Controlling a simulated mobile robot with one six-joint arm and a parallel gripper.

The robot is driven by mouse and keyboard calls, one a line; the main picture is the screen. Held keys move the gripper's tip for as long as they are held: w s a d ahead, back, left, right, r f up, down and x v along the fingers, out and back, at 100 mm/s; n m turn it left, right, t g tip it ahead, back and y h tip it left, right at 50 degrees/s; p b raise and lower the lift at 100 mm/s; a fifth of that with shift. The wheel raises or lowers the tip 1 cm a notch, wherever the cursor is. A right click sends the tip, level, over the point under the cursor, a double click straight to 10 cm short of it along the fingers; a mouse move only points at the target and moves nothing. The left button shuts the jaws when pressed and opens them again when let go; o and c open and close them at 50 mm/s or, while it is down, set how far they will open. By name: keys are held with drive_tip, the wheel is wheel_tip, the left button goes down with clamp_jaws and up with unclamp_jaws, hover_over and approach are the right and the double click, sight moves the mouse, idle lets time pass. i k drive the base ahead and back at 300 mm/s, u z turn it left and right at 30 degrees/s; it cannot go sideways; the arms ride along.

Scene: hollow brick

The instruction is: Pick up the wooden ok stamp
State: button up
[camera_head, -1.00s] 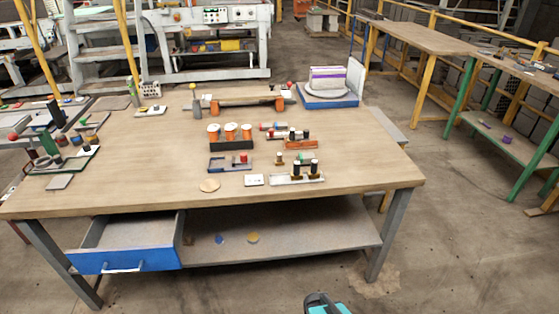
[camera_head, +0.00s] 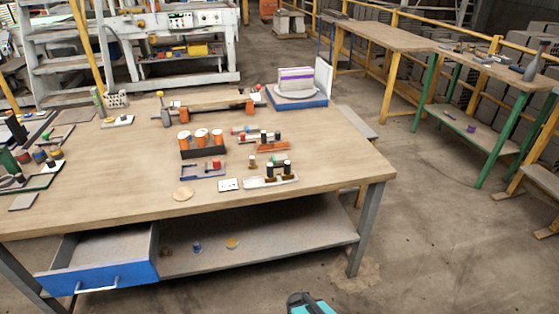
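A small upright wooden piece with a light brown body (camera_head: 252,162) stands near the middle of the workbench (camera_head: 110,185), just behind a pale tray (camera_head: 258,183). Two dark-topped stamp-like pieces with brown lower parts stand in that tray, a left one (camera_head: 271,170) and a right one (camera_head: 286,169). All are too small for me to read any lettering, so I cannot tell which is the wooden ok stamp. A dark and teal part of my arm shows at the bottom edge, well in front of the bench. My gripper's fingers are not visible.
A blue drawer (camera_head: 105,275) stands open at the front left.

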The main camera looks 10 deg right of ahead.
sight(253, 164)
drive_tip(key=z, duration=0.25)
drive_tip(key=k, duration=0.55)
drive_tip(key=u, duration=1.35)
drive_tip(key=i, duration=0.55)
drive_tip(key=u, duration=0.1)
